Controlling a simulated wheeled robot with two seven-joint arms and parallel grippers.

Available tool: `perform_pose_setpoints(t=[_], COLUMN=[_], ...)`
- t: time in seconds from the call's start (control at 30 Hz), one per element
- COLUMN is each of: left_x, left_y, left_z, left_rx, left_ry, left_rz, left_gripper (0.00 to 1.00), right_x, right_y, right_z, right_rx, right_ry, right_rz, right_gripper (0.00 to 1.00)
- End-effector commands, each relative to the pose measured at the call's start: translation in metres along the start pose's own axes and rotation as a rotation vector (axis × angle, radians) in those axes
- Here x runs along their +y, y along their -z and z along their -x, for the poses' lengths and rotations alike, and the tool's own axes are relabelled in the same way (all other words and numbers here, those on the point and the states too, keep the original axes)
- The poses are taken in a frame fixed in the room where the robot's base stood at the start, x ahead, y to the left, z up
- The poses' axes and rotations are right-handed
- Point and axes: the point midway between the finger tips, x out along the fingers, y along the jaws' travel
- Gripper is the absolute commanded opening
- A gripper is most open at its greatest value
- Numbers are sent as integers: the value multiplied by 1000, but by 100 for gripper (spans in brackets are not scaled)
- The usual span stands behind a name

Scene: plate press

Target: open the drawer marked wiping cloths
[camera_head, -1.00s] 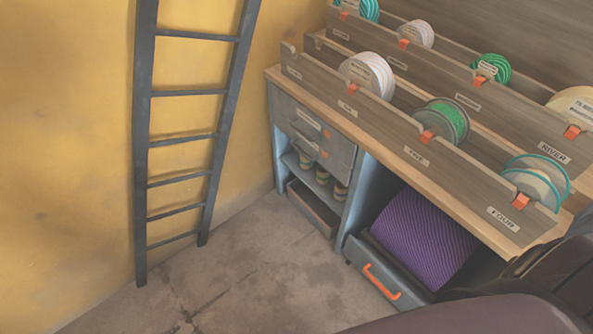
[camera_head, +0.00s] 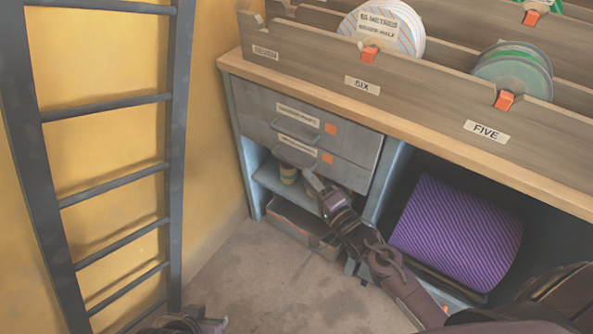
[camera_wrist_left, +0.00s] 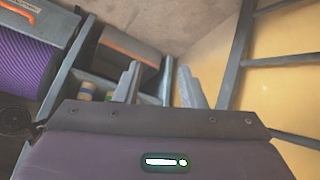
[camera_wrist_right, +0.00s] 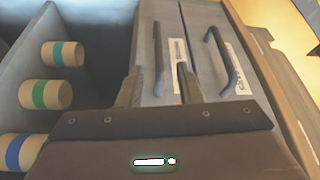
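Two grey drawers sit one above the other under the bench's left end: the upper drawer (camera_head: 258,103) and the lower drawer (camera_head: 345,172). Each has a bar handle, a white label and an orange tag; I cannot read the labels well enough to tell which says wiping cloths. Both look shut. My right gripper (camera_head: 318,184) is just below the lower handle (camera_head: 296,157). In the right wrist view its fingers (camera_wrist_right: 158,88) are open, with the lower handle (camera_wrist_right: 158,60) appearing between them; contact is unclear. My left gripper (camera_wrist_left: 158,85) is open and empty, low near the floor.
A ladder (camera_head: 107,98) leans at the yellow wall on the left. Below the drawers is an open shelf with several small banded rolls (camera_wrist_right: 52,94). A purple roll (camera_head: 457,232) lies right of them. Reels stand along the bench top (camera_head: 445,144). Floor in front is clear.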

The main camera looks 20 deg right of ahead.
Motion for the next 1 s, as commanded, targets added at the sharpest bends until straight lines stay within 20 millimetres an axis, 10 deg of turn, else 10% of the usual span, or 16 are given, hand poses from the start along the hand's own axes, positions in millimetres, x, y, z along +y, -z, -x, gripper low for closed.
perform_pose_setpoints(t=[0.4,0.77,1.0], left_x=[12,14,14], left_y=[9,11,11], left_z=[-7,-7,-7], left_rx=[92,109,108], left_ry=[-26,-30,-30], left_rz=[-18,-21,-21], left_gripper=[36,36,36], right_x=[1,1,1], right_y=[0,0,0], right_z=[-62,-69,-68], right_rx=[1,1,1], right_ry=[-1,-3,-3], right_rz=[1,1,2], right_gripper=[33,33,4])
